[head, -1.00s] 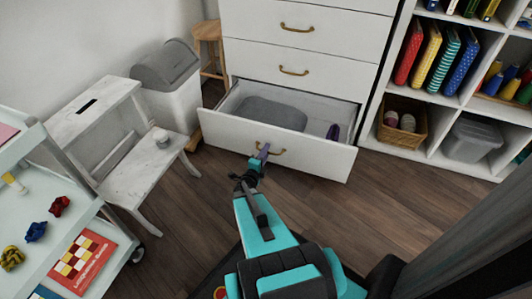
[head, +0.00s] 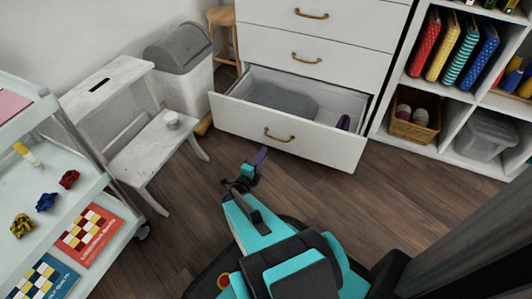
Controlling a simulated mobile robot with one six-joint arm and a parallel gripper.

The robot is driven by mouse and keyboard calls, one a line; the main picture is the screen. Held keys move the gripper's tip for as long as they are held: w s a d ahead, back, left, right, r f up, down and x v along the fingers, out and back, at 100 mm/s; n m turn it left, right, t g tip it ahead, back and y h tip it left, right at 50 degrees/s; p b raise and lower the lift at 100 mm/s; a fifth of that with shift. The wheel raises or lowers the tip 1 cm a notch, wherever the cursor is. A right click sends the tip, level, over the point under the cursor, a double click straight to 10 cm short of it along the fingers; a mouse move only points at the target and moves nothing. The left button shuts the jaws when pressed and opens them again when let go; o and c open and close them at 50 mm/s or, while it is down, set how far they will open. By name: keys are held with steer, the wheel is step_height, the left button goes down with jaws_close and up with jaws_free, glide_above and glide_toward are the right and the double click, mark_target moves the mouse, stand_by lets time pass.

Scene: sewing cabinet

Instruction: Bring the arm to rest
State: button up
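My turquoise and black arm (head: 270,235) reaches forward from the bottom of the head view over the wooden floor. My gripper (head: 258,160) is at its far end, small and dark with a purple tip. It is in front of the open bottom drawer (head: 290,135) and appears apart from its brass handle (head: 279,135). Whether the fingers are open or shut is too small to tell. The drawer holds a grey item (head: 283,98) and a small purple item (head: 343,122).
A white step stool (head: 150,145) and a grey-lidded bin (head: 180,60) stand left of the drawers. A cart (head: 60,165) with small items is at the far left. Cube shelves (head: 452,112) stand at the right. Floor (head: 340,210) right of my arm is clear.

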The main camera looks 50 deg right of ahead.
steer(key=shift+s+a, duration=0.15)
steer(key=shift+a, duration=0.25)
steer(key=shift+r, duration=0.1)
